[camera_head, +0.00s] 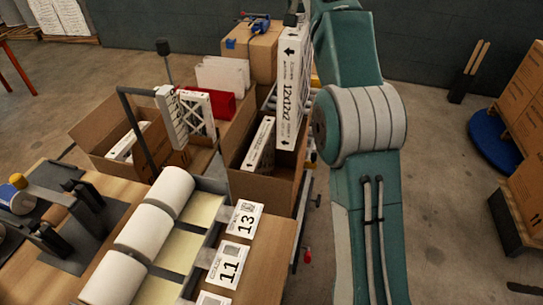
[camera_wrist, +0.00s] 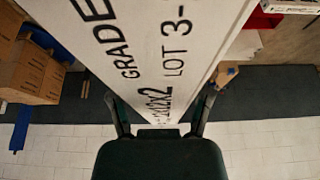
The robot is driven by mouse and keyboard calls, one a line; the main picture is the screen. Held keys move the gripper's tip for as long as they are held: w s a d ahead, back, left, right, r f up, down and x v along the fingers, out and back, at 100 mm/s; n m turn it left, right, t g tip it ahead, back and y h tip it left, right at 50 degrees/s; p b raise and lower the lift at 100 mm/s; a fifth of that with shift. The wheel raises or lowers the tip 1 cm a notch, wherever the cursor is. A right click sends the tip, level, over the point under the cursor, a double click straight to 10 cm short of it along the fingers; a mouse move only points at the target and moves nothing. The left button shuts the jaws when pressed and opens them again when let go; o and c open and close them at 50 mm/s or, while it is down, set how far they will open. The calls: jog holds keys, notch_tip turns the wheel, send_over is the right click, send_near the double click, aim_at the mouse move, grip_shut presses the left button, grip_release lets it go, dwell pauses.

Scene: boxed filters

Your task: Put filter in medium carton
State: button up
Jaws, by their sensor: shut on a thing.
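My gripper (camera_head: 294,17) is shut on the top end of a white filter (camera_head: 291,92) marked 12x12x2. The filter hangs upright, long side down. In the wrist view the filter (camera_wrist: 165,50) lies between the two fingers (camera_wrist: 160,108). Its lower end is over or inside the right open carton (camera_head: 256,195); I cannot tell how deep. Another white filter (camera_head: 261,146) leans inside that carton. A second open carton (camera_head: 92,162) stands to the left with a white filter (camera_head: 127,142) in it. Which carton is the medium one is not readable.
A closed box (camera_head: 250,50) with a blue tool on top stands behind. White filters and a red bin (camera_head: 220,103) are between the cartons. White rolls (camera_head: 145,232) and number cards (camera_head: 229,265) lie on the front table. Stacked boxes (camera_head: 520,115) stand far right.

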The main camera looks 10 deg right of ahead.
jog(key=w+a+f, duration=0.1)
jog(key=w+f, duration=0.1)
jog(key=f, duration=1.7)
jog(key=w+f, duration=0.2)
jog(key=f, duration=1.7)
jog(key=shift+a, duration=0.4)
jog(key=shift+f, duration=0.1)
jog(key=shift+f, duration=0.5)
jog(key=o, duration=1.4)
jog(key=shift+c, duration=0.2)
